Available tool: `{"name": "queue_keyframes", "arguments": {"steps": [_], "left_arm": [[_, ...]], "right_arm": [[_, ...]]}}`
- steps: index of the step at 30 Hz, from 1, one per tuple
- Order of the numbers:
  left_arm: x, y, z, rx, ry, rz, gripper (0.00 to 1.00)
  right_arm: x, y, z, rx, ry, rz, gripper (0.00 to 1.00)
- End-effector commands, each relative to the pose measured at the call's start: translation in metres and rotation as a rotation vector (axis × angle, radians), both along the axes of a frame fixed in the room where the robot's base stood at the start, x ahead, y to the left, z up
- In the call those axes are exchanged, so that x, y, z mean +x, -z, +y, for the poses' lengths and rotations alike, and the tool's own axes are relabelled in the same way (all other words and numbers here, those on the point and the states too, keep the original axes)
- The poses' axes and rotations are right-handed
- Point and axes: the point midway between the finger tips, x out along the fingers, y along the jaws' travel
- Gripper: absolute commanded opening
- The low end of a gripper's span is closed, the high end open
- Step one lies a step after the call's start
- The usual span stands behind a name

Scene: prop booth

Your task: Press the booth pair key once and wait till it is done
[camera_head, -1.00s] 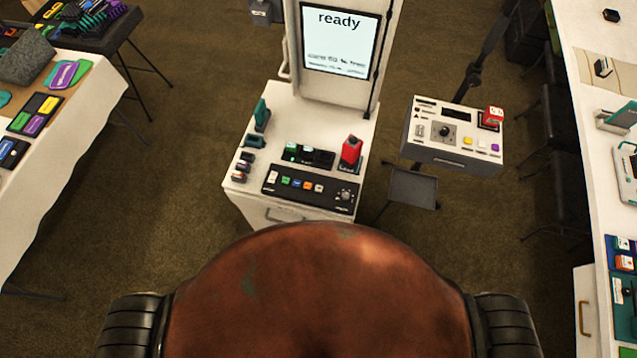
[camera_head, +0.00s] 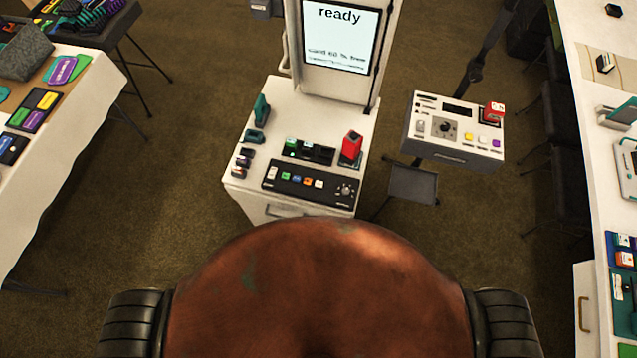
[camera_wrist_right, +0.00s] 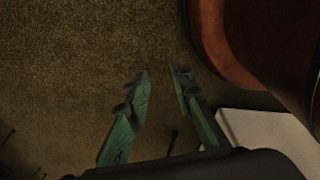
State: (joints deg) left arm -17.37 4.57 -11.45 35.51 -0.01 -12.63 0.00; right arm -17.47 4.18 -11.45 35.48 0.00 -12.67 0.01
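The booth is a white stand with a screen (camera_head: 341,40) that reads "ready". On its counter (camera_head: 245,187) lies a black key strip (camera_head: 331,189) with several small coloured keys and a knob at its right end. I cannot tell which key is the pair key; the labels are too small to read. My right gripper (camera_wrist_right: 162,75) shows in the right wrist view with two green fingers apart and nothing between them, over brown carpet and away from the keys. My left gripper is not in view.
The counter also holds a red block (camera_head: 351,146), a teal holder (camera_head: 259,112) and a black tray (camera_head: 309,152). A grey control box (camera_head: 452,147) stands to the right. Tables with props flank both sides. Carpet is clear between the booth and the left table (camera_head: 62,190).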

Motion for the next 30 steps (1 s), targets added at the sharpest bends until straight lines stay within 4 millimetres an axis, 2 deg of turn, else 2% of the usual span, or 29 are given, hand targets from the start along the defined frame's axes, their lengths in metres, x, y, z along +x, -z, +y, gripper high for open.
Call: {"name": "queue_keyframes", "arguments": {"steps": [3, 9, 18, 30], "left_arm": [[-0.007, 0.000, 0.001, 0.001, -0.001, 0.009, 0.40], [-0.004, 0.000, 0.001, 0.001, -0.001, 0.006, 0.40], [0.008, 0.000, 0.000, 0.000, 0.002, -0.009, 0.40], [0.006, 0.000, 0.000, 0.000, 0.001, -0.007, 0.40]], "right_arm": [[-0.002, 0.000, -0.002, -0.003, -0.001, 0.004, 0.12], [0.000, -0.001, -0.006, -0.006, -0.002, 0.000, 0.00], [0.006, -0.001, -0.009, -0.010, -0.005, -0.007, 0.00], [0.006, -0.001, -0.008, -0.009, -0.005, -0.007, 0.00]]}}
